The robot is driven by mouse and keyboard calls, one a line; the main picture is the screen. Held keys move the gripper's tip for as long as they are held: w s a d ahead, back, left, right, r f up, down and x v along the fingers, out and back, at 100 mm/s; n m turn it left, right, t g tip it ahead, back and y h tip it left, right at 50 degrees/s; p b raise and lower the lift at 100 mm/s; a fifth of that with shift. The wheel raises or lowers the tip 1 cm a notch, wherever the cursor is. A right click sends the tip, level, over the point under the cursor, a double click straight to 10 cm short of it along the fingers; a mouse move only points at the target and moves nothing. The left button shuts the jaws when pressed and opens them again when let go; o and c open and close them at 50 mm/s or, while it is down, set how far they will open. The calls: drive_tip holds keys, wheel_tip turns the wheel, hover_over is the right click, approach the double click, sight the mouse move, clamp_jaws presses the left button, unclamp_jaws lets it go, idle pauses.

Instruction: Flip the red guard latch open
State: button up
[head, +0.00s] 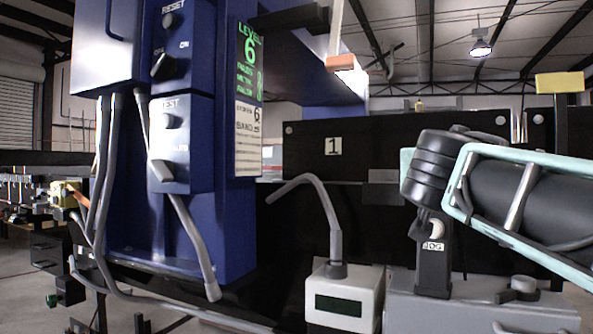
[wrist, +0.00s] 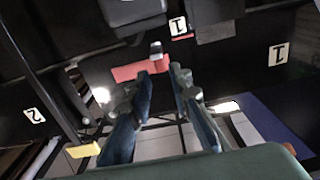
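A red bar (wrist: 140,68), which looks like the guard latch, lies against the dark structure in the upper middle of the wrist view. A small grey block (wrist: 156,49) sits at its right end. My gripper (wrist: 158,88) is open and empty, with its two fingers pointing toward the red bar. The bar appears just beyond the fingertips; I cannot tell how large the gap is. In the head view I cannot make out the red latch, nor surely identify my gripper.
A blue cabinet (head: 226,130) with switches and a green-lettered display stands at left in the head view. A grey box (head: 344,296) with a bent tube (head: 328,205) stands at the lower middle. A black panel (head: 400,143) labelled 1 runs behind. A teal frame (head: 463,190) fills the right.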

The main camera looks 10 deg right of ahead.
drive_tip(key=v, duration=0.5)
drive_tip(key=shift+s+a, duration=0.25)
drive_tip(key=shift+s, duration=0.05)
drive_tip(key=shift+f, duration=0.1)
drive_tip(key=a+f+n+g+y, duration=0.2)
drive_tip(key=a+f+g+y, duration=0.1)
drive_tip(key=f, duration=1)
drive_tip(key=s+a+f+n+g+y+p, duration=0.1)
drive_tip(key=s+a+f+n+g+y, duration=0.2)
drive_tip(key=a+f, duration=0.45)
drive_tip(key=s+a+f+g+y+p, duration=0.15)
drive_tip(key=s+a+f, duration=0.3)
drive_tip(key=f, duration=0.55)
drive_tip(key=s+a+f+n+g+y, duration=0.25)
drive_tip(key=s+a+f, duration=0.25)
drive_tip(key=f, duration=0.4)
wheel_tip(320, 180, up, 39)
drive_tip(key=t+p, duration=0.1)
drive_tip(key=p, duration=3.6)
drive_tip(key=shift+w+y+p, duration=0.3)
drive_tip(key=shift+w+p, duration=0.05)
